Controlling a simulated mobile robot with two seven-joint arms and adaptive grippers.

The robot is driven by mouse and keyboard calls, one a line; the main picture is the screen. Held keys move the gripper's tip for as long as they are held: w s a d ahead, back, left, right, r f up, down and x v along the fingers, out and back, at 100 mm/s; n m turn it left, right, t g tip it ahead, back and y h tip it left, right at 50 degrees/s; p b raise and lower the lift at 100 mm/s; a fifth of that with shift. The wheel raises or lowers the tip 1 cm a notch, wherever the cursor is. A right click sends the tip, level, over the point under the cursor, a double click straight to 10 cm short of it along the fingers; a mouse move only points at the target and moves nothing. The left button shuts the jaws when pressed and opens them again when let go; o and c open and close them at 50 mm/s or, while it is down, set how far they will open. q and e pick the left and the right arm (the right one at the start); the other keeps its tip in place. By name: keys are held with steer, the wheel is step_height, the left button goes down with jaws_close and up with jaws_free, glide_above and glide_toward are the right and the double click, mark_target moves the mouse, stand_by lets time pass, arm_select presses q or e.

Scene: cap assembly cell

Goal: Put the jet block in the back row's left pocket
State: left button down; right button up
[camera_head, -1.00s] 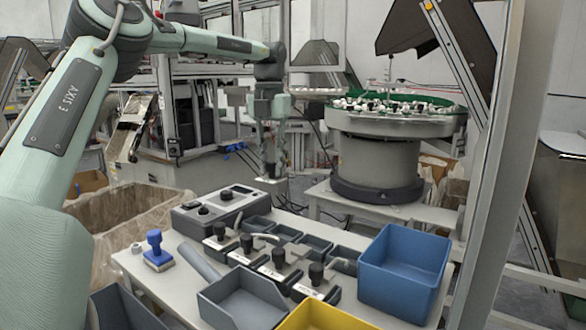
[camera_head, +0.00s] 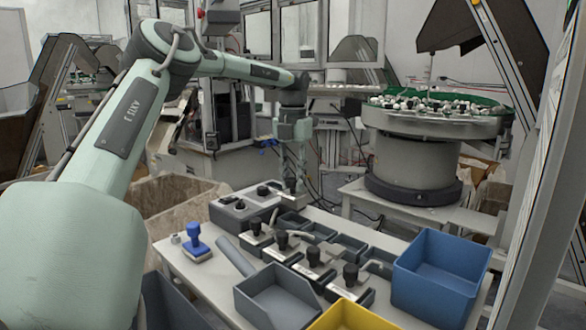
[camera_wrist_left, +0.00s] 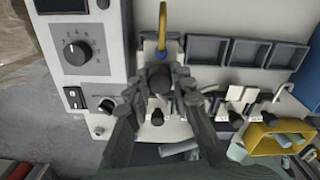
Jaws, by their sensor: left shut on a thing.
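My left gripper (camera_head: 293,196) hangs from the arm coming in from the left, just above the back of the work table, by the control box. In the left wrist view the left gripper (camera_wrist_left: 158,82) is shut on a dark piece, apparently the jet block (camera_wrist_left: 157,77), largely covered by the fingers. The back row's left pocket (camera_wrist_left: 172,46) lies just beyond the fingertips and is partly hidden. In the head view the back row of grey pockets (camera_head: 319,231) runs to the right. I cannot tell whether the block touches anything. My right gripper is not in view.
A control box (camera_head: 240,208) with knobs stands left of the pockets. Black-knobbed clamps (camera_head: 313,257) line the front of the pockets. A blue bin (camera_head: 440,275), a yellow bin (camera_head: 350,317), a grey tray (camera_head: 275,298) and a blue stamp (camera_head: 196,246) also stand here.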

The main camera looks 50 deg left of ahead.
mark_target(293, 193)
arm_select(q)
steer(key=shift+f, duration=0.25)
steer(key=shift+f, duration=0.15)
steer(key=shift+f+b, duration=0.3)
steer(key=shift+f, duration=0.3)
steer(key=shift+f+b, duration=1.15)
steer(key=shift+f, duration=0.95)
steer(key=c, duration=1.3)
jaws_free()
steer(key=shift+o, duration=0.2)
steer(key=shift+f, duration=0.1)
step_height(293, 193, up, 12)
steer(key=shift+r, duration=0.1)
